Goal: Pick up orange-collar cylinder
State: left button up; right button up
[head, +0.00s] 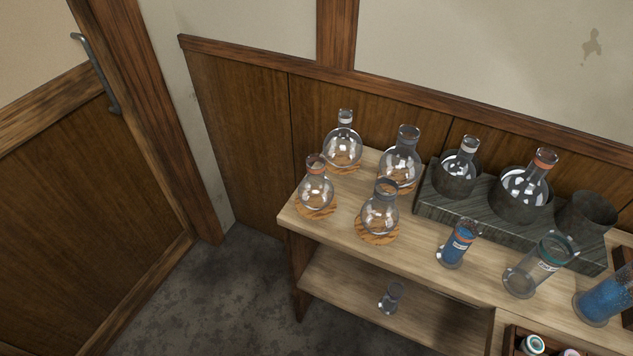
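A small glass cylinder with an orange collar near its top and blue contents (456,246) stands upright on the wooden bench top, in front of the dark stone block. A larger clear cylinder with a teal collar (536,268) stands to its right. A third cylinder with blue contents (602,298) stands at the right edge, partly cut off. Neither of my grippers is in view.
Several round flasks, one of them here (380,214), stand on cork rings at the bench's left end. The stone block (428,205) holds dark pots, two with flasks. A small glass vessel (391,297) is on the lower shelf (350,290). A door (70,210) is at left.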

aim_at(450, 255)
jog(key=l+z, duration=0.15)
jog(key=z, duration=0.3)
jog(key=l+z, duration=0.15)
jog(key=z, duration=0.25)
